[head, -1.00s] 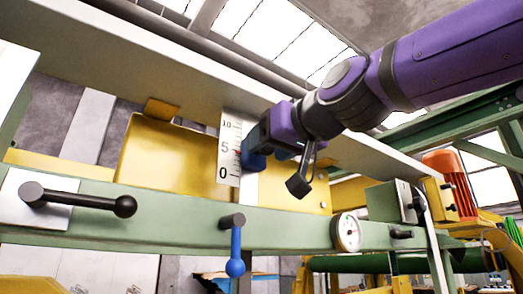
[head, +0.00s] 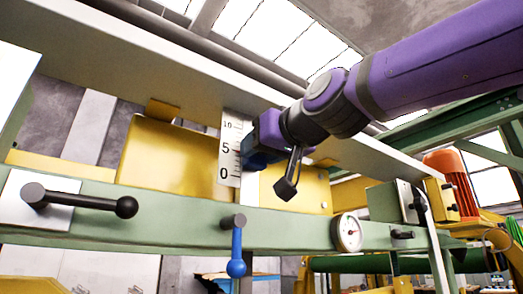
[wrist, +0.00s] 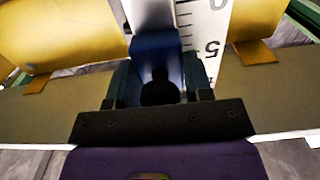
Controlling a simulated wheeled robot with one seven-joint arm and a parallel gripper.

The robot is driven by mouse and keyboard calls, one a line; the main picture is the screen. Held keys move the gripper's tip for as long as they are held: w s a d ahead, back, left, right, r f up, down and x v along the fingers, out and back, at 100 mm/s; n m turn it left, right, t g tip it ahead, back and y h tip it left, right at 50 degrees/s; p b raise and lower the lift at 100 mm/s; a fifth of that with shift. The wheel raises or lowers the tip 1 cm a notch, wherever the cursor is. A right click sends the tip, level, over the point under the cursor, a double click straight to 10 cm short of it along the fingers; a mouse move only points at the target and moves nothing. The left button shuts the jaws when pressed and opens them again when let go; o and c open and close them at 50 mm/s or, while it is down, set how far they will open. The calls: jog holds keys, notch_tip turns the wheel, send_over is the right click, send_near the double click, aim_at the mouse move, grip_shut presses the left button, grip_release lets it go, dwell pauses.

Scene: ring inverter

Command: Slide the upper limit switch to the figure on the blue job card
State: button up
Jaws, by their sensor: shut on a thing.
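The upper limit switch is a blue block (wrist: 155,45) beside a white scale plate (head: 231,150) marked 0, 5 and 10 from bottom to top. My gripper (head: 257,148) is shut on the block from the right, its fingers on both sides of it in the wrist view (wrist: 160,80). In the head view the block is mostly covered by my gripper and sits near the 5. The scale also shows in the wrist view (wrist: 206,45), upside down. I cannot read the exact setting. I cannot make out a blue job card in either view.
A green beam (head: 180,209) runs below, carrying a black-knobbed lever (head: 80,200), a blue lever (head: 236,250) and a round dial (head: 346,232). Yellow panels (head: 170,160) stand behind the scale. A long pale beam (head: 130,75) passes close above my gripper.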

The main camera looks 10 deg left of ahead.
notch_tip(320, 180, up, 4)
jog(key=shift+r, duration=0.2)
jog(key=o, duration=1)
jog(key=v, duration=1.1)
jog(key=shift+a, duration=0.1)
